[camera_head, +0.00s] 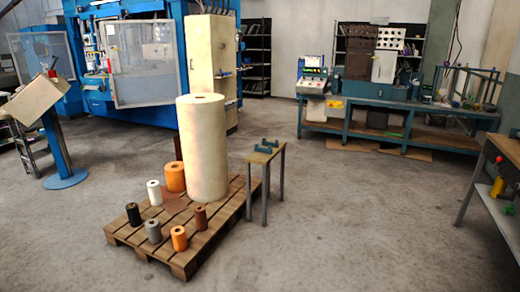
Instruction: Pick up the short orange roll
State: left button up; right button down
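Two orange rolls stand upright on a wooden pallet (190,262) in the head view. The smaller, shorter orange roll (179,239) is near the pallet's front edge, between a grey roll (153,232) and a brown roll (200,218). The larger, wider orange roll (175,178) stands farther back, beside a tall cream roll (204,150). Both have a dark core hole on top. Neither of my grippers is in view.
A white roll (154,193) and a black roll (133,215) stand at the pallet's left. A small table (265,155) stands close to its right side. A blue-based stand (64,179) is at left, a workbench (490,200) at right. Open floor lies in front and right.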

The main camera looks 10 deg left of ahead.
aim_at(178, 234)
jog(key=i, duration=2)
